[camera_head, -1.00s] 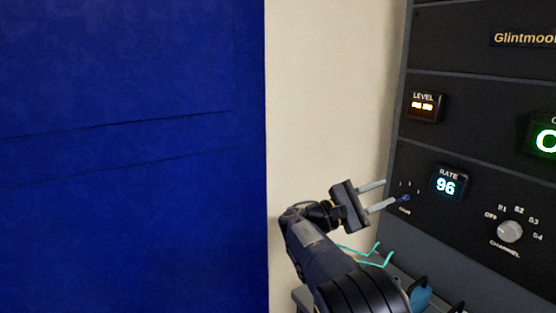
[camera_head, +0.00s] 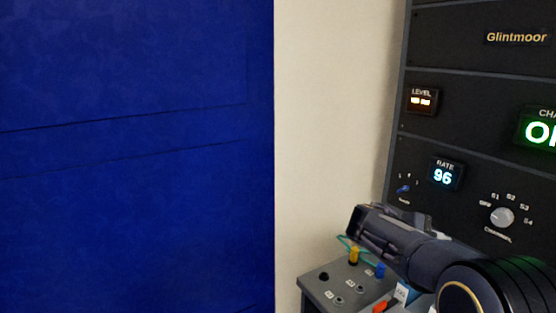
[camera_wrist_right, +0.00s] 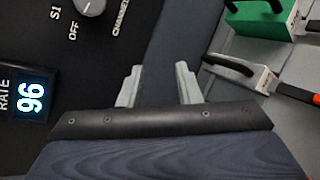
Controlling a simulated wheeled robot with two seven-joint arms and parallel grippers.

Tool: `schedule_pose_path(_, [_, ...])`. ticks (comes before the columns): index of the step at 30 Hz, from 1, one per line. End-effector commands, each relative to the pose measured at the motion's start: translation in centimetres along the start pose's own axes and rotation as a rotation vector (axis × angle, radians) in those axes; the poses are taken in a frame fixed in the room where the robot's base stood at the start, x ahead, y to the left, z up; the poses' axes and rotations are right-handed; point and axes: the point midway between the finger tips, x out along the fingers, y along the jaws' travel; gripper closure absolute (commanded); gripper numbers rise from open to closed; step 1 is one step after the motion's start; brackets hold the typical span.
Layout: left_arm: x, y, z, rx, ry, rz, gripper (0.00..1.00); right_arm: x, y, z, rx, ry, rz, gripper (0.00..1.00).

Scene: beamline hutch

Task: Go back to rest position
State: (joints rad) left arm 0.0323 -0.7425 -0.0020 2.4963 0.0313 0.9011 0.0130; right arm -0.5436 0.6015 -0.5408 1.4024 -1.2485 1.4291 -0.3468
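My right gripper (camera_head: 376,232) is in the lower right of the head view, in front of the black rack and above a grey box with jacks. Its fingers are hard to make out there. In the right wrist view the two pale fingers of my right gripper (camera_wrist_right: 158,84) stand apart with nothing between them, so it is open and empty. It is clear of the small blue switch (camera_head: 404,188) on the rack. My left gripper is in neither view.
The black rack (camera_head: 470,125) fills the right side, with a RATE display (camera_head: 443,175) reading 96 and a grey channel knob (camera_head: 501,217). The grey jack box (camera_head: 325,277) stands below. A blue panel (camera_head: 130,220) fills the left. A green block (camera_wrist_right: 262,20) shows in the wrist view.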

Motion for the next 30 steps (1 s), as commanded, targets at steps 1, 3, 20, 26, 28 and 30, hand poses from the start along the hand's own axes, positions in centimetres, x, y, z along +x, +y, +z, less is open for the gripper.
schedule_pose_path(1, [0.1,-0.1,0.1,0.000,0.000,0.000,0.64,1.5,-2.0,1.1,0.035,0.050,-0.096,0.69])
schedule_pose_path(3, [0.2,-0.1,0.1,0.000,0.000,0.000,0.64,2.8,-5.4,2.4,0.095,0.140,-0.244,0.69])
schedule_pose_path(20, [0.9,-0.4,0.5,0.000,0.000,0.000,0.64,-9.6,-28.2,11.3,0.863,0.735,-1.227,0.69])
schedule_pose_path(26, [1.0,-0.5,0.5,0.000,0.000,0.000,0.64,-12.5,-31.1,11.7,1.022,0.783,-1.344,0.69])
schedule_pose_path(28, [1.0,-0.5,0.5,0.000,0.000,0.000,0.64,-12.8,-31.5,11.7,1.043,0.788,-1.359,0.69])
schedule_pose_path(30, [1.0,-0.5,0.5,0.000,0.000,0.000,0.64,-12.9,-31.5,11.7,1.046,0.788,-1.361,0.69])
